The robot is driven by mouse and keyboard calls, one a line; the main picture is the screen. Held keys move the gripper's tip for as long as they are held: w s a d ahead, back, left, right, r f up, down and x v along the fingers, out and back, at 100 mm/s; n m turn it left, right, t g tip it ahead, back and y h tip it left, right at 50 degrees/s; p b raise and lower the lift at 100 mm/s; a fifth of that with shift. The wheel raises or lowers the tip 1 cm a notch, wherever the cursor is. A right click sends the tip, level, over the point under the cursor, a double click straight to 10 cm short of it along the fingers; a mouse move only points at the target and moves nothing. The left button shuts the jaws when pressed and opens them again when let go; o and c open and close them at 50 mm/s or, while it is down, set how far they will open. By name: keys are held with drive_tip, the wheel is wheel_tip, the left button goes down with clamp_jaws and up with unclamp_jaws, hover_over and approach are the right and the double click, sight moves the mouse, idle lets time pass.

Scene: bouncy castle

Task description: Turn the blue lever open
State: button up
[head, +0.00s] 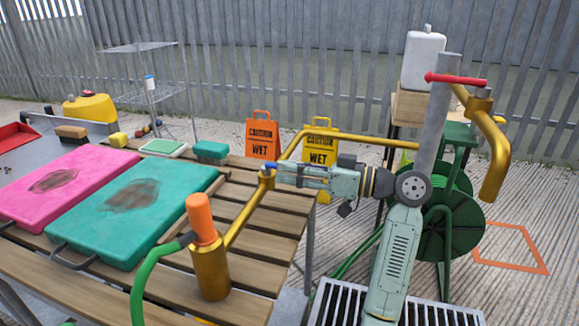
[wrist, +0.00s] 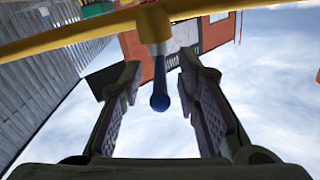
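The blue lever (head: 270,166) sits on a brass valve on the yellow pipe (head: 238,222), above the wooden slatted table. In the wrist view the blue lever (wrist: 159,98) points toward the camera from its brass fitting (wrist: 153,27) and lies between the two fingers. My gripper (head: 284,174) reaches in from the right at the valve. In the wrist view my gripper (wrist: 157,80) is open, with a gap on each side of the lever. In the head view the fingers partly blend with the valve, so contact is hard to judge there.
A red lever (head: 455,79) sits on the pipe at right. A green hose (head: 148,272) joins an orange-topped brass fitting (head: 207,250). Pink (head: 75,165) and teal (head: 170,188) pads lie on the table. Caution signs (head: 263,138) and a hose reel (head: 452,225) stand behind.

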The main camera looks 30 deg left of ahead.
drive_tip(key=shift+s+a, duration=0.1)
drive_tip(key=shift+a, duration=0.3)
drive_tip(key=shift+c, duration=0.2)
clamp_jaws()
idle(0.5)
